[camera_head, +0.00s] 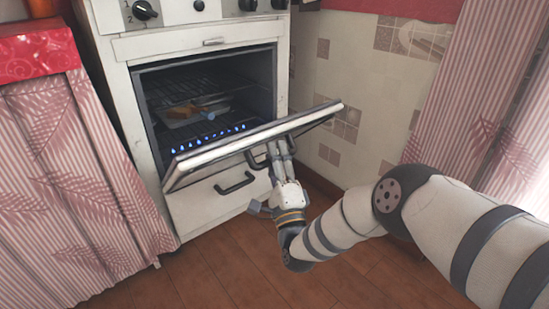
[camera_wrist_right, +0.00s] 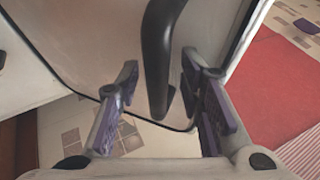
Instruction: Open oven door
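The white oven (camera_head: 119,48) stands at the upper left of the head view. Its door (camera_head: 250,139) is partly open, tilted outward and down, and the lit cavity shows above it. The black door handle (camera_head: 257,161) is on the door's outer face and is partly hidden by the fingers. My right gripper (camera_head: 280,150) is at this handle, below the door's top edge. In the right wrist view the handle (camera_wrist_right: 158,50) passes between its two purple-padded fingers, with gaps visible on both sides. The right gripper is open. My left gripper is not in view.
Inside the oven, a tray with food (camera_head: 186,114) sits above a row of blue flames (camera_head: 215,136). A lower drawer (camera_head: 198,207) has its own black handle (camera_head: 235,184). Striped curtains hang at both sides. Brown tiled floor (camera_head: 225,265) is free in front.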

